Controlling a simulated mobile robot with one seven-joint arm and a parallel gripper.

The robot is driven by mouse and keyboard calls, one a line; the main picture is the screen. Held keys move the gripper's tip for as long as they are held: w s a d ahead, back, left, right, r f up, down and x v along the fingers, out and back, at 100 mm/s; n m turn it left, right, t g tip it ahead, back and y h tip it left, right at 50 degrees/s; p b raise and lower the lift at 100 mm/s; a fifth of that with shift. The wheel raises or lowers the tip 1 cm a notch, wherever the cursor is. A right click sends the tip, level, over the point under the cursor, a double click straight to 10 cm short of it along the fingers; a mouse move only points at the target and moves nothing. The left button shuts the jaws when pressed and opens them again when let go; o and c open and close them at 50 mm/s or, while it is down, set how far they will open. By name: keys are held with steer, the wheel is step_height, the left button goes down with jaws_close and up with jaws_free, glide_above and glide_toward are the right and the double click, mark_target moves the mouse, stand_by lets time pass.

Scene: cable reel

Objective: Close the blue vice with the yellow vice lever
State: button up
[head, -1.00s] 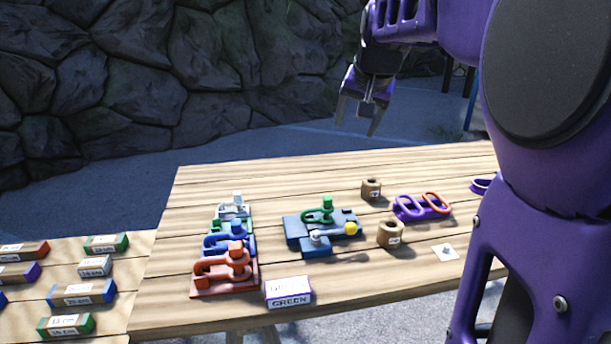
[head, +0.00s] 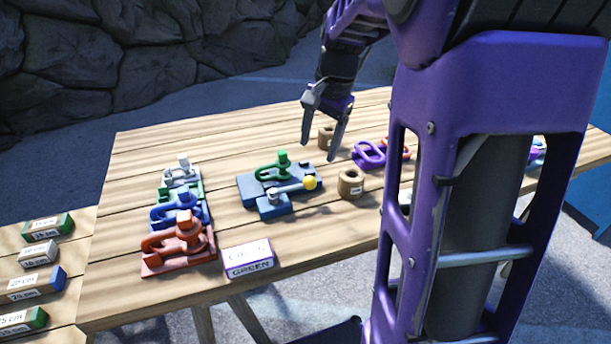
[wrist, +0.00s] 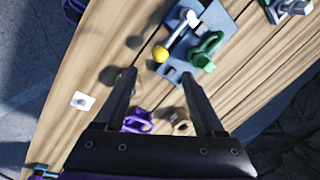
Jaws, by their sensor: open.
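The blue vice (head: 266,201) sits on the wooden table, with a green shackle (head: 272,167) standing on its slate-blue base plate (head: 250,187). Its lever has a yellow ball knob (head: 310,183) that points to the right. In the wrist view the vice base (wrist: 228,20), the yellow knob (wrist: 160,54) and the green shackle (wrist: 205,48) show beyond the fingertips. My gripper (head: 319,152) is open and empty, above the table, behind and to the right of the knob. Its two fingers (wrist: 163,82) stand apart in the wrist view.
Red (head: 180,247), blue and white shackles stand on plates to the left. A white-and-purple box (head: 248,259) marked GREEN lies in front. Brown rings (head: 351,182) and purple links (head: 368,154) lie to the right. The table's back left is clear.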

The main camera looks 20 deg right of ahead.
mark_target(310, 178)
steer(key=f, duration=0.3)
steer(key=w+f+b, duration=0.1)
steer(key=f, duration=0.3)
steer(key=a+f, duration=0.1)
steer(key=f, duration=0.2)
steer(key=shift+w+f+b, duration=0.4)
jaws_close()
steer(key=shift+r, duration=0.1)
stand_by(0.7)
